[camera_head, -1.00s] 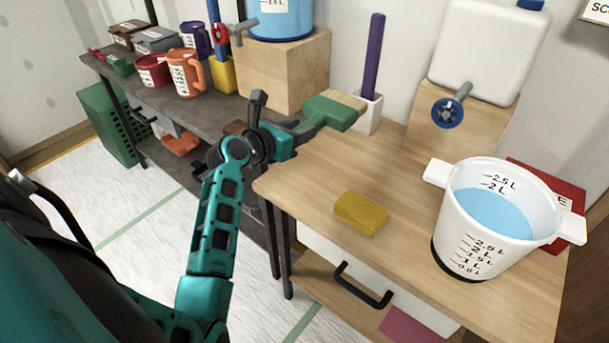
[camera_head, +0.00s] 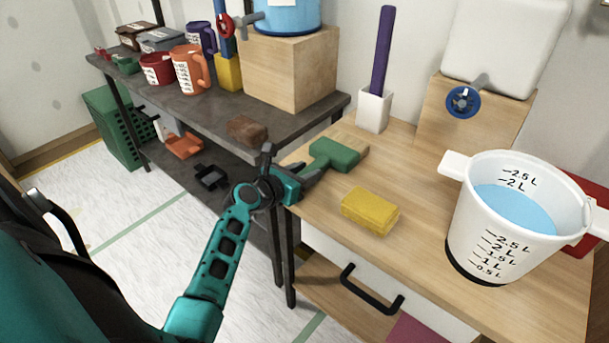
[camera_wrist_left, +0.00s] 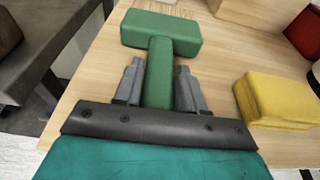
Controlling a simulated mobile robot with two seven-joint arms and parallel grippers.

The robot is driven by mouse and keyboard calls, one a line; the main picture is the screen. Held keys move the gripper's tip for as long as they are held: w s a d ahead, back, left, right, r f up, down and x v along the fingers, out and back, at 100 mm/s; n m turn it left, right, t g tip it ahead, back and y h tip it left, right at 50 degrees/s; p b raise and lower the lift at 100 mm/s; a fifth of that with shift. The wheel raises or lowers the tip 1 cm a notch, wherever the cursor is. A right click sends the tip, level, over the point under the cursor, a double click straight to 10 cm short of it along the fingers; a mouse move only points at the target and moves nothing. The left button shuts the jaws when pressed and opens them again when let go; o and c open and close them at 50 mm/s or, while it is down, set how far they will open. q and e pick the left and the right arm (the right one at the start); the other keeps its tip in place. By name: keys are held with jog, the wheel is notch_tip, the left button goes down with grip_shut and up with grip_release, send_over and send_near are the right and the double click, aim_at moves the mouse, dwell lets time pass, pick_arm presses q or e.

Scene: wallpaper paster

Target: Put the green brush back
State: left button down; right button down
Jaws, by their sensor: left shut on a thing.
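The green brush (camera_head: 336,153) has a wide green head, pale bristles and a green handle. It is low over the left part of the wooden table (camera_head: 420,215), behind the yellow sponge (camera_head: 370,211); I cannot tell whether it touches the tabletop. My left gripper (camera_head: 306,174) is shut on its handle at the table's left edge. In the left wrist view the brush (camera_wrist_left: 160,33) points away from me, its handle between the two grey fingers (camera_wrist_left: 160,82). My right gripper is not in view.
A white holder (camera_head: 374,111) with a purple stick stands behind the brush. A white bucket of blue water (camera_head: 500,230) stands at the right. Tabletop around the sponge is clear.

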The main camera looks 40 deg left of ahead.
pick_arm(q)
jog(key=c, duration=1.1)
grip_release()
jog(key=shift+f, duration=0.15)
jog(key=o, duration=0.4)
jog(key=shift+o, duration=0.2)
jog(key=shift+r, duration=0.3)
jog(key=d+p+v, duration=0.1)
jog(key=p+v, duration=0.1)
jog(key=v, duration=0.9)
jog(key=s+d+f+n+g, duration=0.1)
jog(key=s+d+f+n, duration=0.2)
jog(key=d+n, duration=0.3)
jog(key=s+d+f+n+g, duration=0.1)
jog(key=s+d+f+n, duration=0.3)
jog(key=n, duration=1.2)
jog(key=s+d+f+n+g+h, duration=0.1)
jog(key=s+d+f+n+g, duration=0.1)
jog(key=s+d+f+n, duration=0.2)
jog(key=d+n, duration=0.3)
jog(key=n, duration=0.5)
jog(key=shift+d+f, duration=0.3)
jog(key=shift+f, duration=0.05)
